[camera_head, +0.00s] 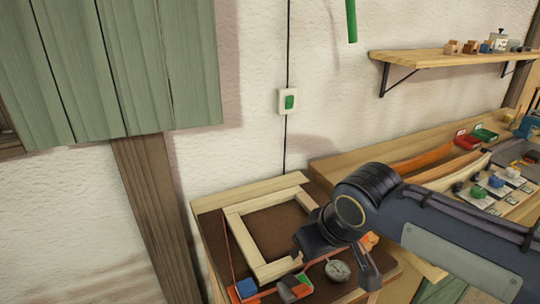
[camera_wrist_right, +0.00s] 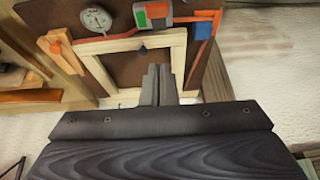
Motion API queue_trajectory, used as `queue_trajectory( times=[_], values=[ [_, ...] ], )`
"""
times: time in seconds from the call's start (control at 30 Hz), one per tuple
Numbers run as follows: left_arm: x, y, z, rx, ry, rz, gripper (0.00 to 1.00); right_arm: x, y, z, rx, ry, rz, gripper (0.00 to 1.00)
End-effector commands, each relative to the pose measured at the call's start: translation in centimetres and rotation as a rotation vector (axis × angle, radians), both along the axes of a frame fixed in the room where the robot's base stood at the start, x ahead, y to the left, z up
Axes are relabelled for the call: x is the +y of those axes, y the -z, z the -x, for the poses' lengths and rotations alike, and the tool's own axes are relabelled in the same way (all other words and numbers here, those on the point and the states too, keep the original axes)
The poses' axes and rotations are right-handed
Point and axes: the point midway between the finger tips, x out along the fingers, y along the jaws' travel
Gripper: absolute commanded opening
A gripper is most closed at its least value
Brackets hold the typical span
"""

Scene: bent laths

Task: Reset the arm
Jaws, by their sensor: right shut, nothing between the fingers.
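My right arm comes in from the right in the head view, and its gripper (camera_head: 335,252) hangs over the near right part of the brown work board (camera_head: 208,238). In the right wrist view the right gripper's fingers (camera_wrist_right: 158,70) are together with nothing between them. They appear over the pale wooden frame (camera_wrist_right: 178,50), and I cannot tell the height between them. The frame also shows in the head view (camera_head: 240,232), lying on the board. My left gripper is not in view.
A round dial gauge (camera_head: 337,270), a blue block (camera_head: 246,288) and a red-green block (camera_head: 295,287) lie near the frame. A bench with bent laths (camera_head: 424,160) and small parts stands right. A shelf (camera_head: 440,58) and a green switch (camera_head: 289,102) are on the wall.

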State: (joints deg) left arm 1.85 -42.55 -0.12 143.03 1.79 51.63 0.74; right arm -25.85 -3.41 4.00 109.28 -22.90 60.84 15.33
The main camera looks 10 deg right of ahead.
Motion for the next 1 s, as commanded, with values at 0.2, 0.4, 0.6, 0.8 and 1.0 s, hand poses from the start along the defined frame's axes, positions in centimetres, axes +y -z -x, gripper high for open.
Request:
queue_trajectory(
  times=[0.2, 0.4, 0.6, 0.8, 1.0],
  values=[
    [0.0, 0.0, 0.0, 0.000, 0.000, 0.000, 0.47, -5.7, 2.8, 5.7, 0.037, 0.148, -0.135, 0.00],
    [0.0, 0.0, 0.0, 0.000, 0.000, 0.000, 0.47, -8.1, 6.6, 12.0, 0.034, 0.314, -0.297, 0.00],
    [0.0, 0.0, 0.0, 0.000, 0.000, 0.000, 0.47, -8.1, 8.6, 14.6, 0.015, 0.396, -0.377, 0.00],
    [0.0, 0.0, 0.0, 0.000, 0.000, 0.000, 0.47, -8.0, 8.8, 14.8, 0.013, 0.402, -0.384, 0.00],
    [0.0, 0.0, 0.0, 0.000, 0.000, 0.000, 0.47, -8.0, 8.8, 14.8, 0.014, 0.401, -0.383, 0.00]
  ],
)
